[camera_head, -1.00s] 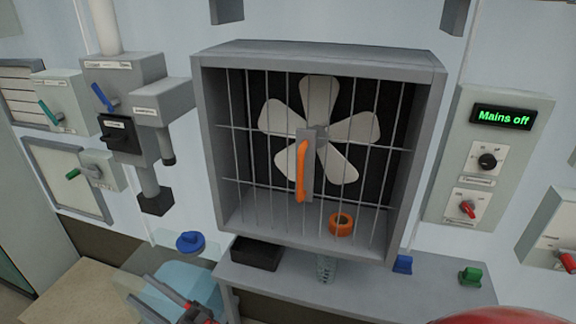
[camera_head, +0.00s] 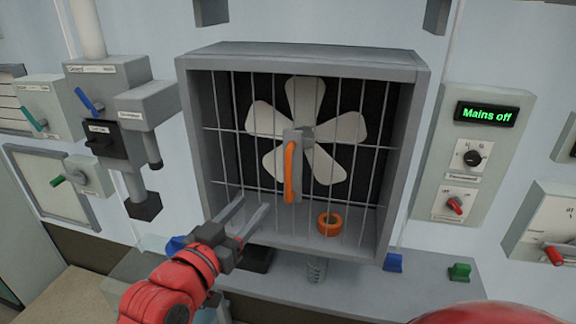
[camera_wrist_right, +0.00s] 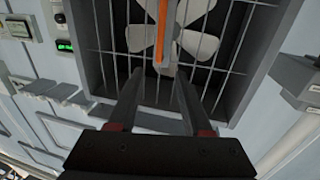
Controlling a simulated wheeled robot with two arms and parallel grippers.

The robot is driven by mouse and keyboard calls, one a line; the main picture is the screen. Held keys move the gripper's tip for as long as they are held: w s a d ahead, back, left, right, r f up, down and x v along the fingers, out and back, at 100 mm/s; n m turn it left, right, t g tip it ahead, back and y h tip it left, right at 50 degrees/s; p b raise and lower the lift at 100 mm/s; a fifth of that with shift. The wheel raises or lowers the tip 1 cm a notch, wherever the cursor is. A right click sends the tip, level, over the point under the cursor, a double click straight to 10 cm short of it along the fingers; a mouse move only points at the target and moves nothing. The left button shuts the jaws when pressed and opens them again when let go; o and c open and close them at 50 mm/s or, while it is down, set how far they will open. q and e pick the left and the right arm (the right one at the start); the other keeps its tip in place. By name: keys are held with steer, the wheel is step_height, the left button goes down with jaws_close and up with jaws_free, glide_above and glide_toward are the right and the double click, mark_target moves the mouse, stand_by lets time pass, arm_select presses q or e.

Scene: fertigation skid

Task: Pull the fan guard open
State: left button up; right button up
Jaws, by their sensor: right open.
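The fan guard (camera_head: 225,130) is a grid of thin grey bars across the front of a grey box (camera_head: 303,58); it looks shut. An upright orange handle (camera_head: 290,172) is on a grey plate at its middle. The handle also shows in the right wrist view (camera_wrist_right: 165,25). A pale fan (camera_head: 305,130) is behind the bars. My right gripper (camera_head: 254,204) is open and empty, below and left of the handle, its fingers pointing up toward the guard. In the right wrist view its fingertips (camera_wrist_right: 160,76) are apart, with the handle beyond them. My left gripper is not seen.
An orange ring (camera_head: 329,224) lies inside the box, behind the bars. A grey shelf (camera_head: 345,272) runs below, with blue (camera_head: 393,262) and green (camera_head: 459,272) pieces. A panel reading "Mains off" (camera_head: 487,113) is on the right; valve boxes (camera_head: 98,135) are on the left.

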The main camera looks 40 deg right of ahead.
mark_target(287, 167)
steer(key=p+x, duration=0.5)
steer(key=x, duration=1.1)
steer(key=shift+s+r, duration=0.1)
steer(key=shift+w+d+p, duration=0.35)
steer(key=shift+d+p, duration=0.05)
steer(key=shift+d, duration=0.1)
jaws_close()
stand_by(0.3)
